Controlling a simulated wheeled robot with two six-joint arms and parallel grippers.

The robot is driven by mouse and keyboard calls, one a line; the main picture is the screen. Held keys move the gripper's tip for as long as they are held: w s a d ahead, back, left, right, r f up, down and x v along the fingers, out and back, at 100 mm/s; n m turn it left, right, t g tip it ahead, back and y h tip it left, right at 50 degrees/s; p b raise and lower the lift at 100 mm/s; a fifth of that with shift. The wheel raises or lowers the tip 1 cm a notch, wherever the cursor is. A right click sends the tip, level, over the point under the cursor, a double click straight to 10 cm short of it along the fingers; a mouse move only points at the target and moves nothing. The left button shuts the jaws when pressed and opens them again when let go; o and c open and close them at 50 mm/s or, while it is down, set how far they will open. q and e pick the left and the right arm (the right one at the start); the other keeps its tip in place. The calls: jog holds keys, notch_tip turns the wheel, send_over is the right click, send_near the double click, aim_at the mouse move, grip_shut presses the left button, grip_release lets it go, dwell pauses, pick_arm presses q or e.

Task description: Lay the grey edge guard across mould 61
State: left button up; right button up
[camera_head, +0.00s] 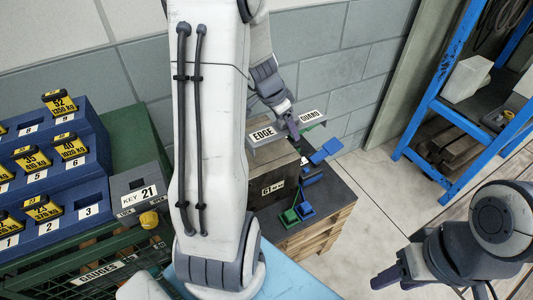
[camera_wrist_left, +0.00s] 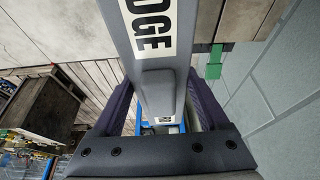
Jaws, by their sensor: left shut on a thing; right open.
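The grey edge guard (camera_head: 285,135) carries the labels EDGE and GUARD. My left gripper (camera_head: 293,125) is shut on its middle, between the two labels. The wrist view shows the guard (camera_wrist_left: 155,65) between the two fingers of that gripper (camera_wrist_left: 150,105). Mould 61 (camera_head: 262,172) is a brown-grey block with a 61 label, on a dark-topped wooden stand. In the head view the guard overlaps the mould's top edge; I cannot tell whether they touch. My left arm hides the mould's left part. My right gripper (camera_head: 388,272) is open and empty at the lower right, away from the mould.
Blue and green pieces (camera_head: 304,208) are beside the mould on the dark stand top (camera_head: 335,197). A blue rack (camera_head: 443,110) with stored blocks stands at the right. Blue stepped shelves (camera_head: 65,180) with yellow numbered tags are at the left. Pale floor lies between stand and rack.

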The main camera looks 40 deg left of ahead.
pick_arm(q)
jog(key=shift+s+a+f+b, duration=0.4)
jog(key=shift+a+f+b, duration=0.5)
jog(key=shift+f+b, duration=0.75)
jog(key=shift+s+a+f+b, duration=0.45)
jog(key=shift+a+f+b, duration=0.55)
jog(key=shift+f, duration=1.25)
jog(key=shift+s+a+f+b, duration=0.4)
jog(key=shift+a+f+b, duration=0.45)
jog(key=shift+f+b, duration=0.8)
jog(key=shift+f+p, duration=0.3)
pick_arm(e)
notch_tip(320, 180, down, 10)
pick_arm(q)
jog(key=shift+r, duration=0.15)
